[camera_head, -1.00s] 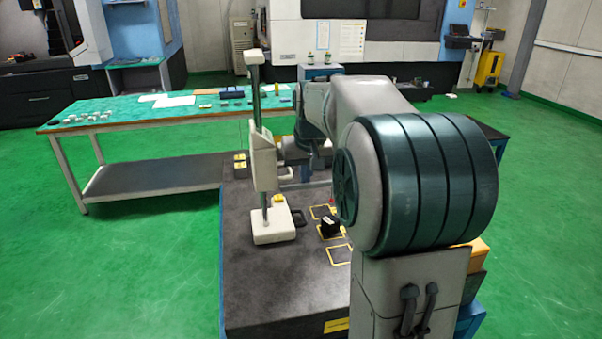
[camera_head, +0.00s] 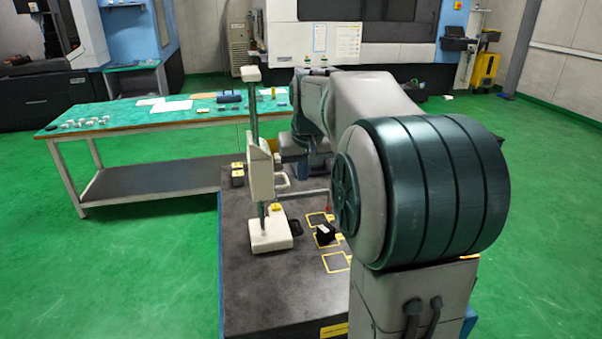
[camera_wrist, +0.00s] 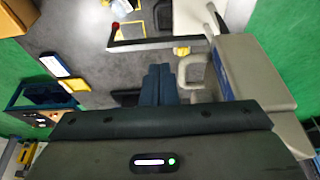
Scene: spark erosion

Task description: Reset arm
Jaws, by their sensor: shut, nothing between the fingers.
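My arm reaches forward over the dark table (camera_head: 275,305) in the head view, and my gripper is mostly hidden there behind the arm and the height gauge. In the wrist view the two dark blue fingers of my gripper (camera_wrist: 160,84) are together, with nothing between them. The cream height gauge (camera_head: 262,175) stands upright close to the left of my wrist. A pale part with a curved handle (camera_wrist: 245,80) fills the right side of the wrist view, close beside the fingers; I cannot tell whether they touch.
A black block (camera_head: 325,234) lies among yellow outlined squares (camera_head: 336,262) on the dark table. Small black and yellow items (camera_head: 238,174) sit at its far left corner. A green-topped bench (camera_head: 120,115) stands behind. Green floor (camera_head: 120,270) is open to the left.

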